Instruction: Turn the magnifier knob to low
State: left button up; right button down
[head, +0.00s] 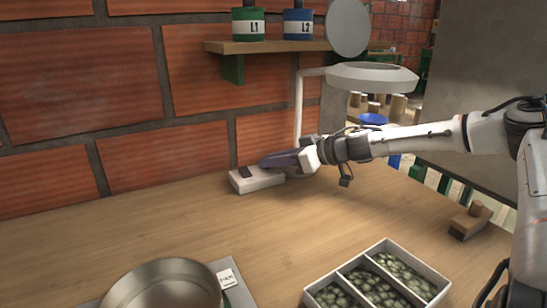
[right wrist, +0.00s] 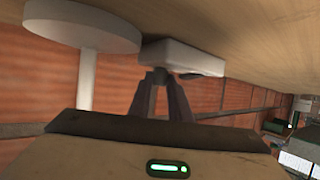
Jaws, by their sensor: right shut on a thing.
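The magnifier (head: 372,78) has a white ring head on a thin bent post (head: 298,112) at the back of the table. A white control box (head: 257,182) with a dark patch on top sits left of the post, and it also shows in the right wrist view (right wrist: 190,56). My right gripper (head: 266,162) reaches in from the right, its fingertips at the box. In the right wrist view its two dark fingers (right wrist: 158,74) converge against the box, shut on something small. The knob is hidden by the fingers, so its setting cannot be seen. My left gripper is not in view.
A compartment tray (head: 437,272) with green beans and a round metal pan (head: 165,285) stand at the front. A shelf (head: 265,47) with two tins hangs above. The table's middle is clear.

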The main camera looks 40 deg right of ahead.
jog(key=shift+a+r+m+h+p, duration=0.15)
jog(key=shift+r+m+h+p, duration=0.15)
jog(key=shift+m, duration=0.1)
jog(key=shift+a+f+m+h, duration=0.1)
jog(key=shift+f+m+h, duration=0.15)
jog(key=shift+m+h, duration=0.45)
jog(key=shift+a+f+m+h+b, duration=0.1)
jog(key=shift+m+h+b, duration=0.4)
jog(key=shift+h+b, duration=0.6)
jog(key=shift+b, duration=0.15)
jog(key=shift+m, duration=0.4)
jog(key=c, duration=1.6)
grip_release()
jog(key=shift+c, duration=0.2)
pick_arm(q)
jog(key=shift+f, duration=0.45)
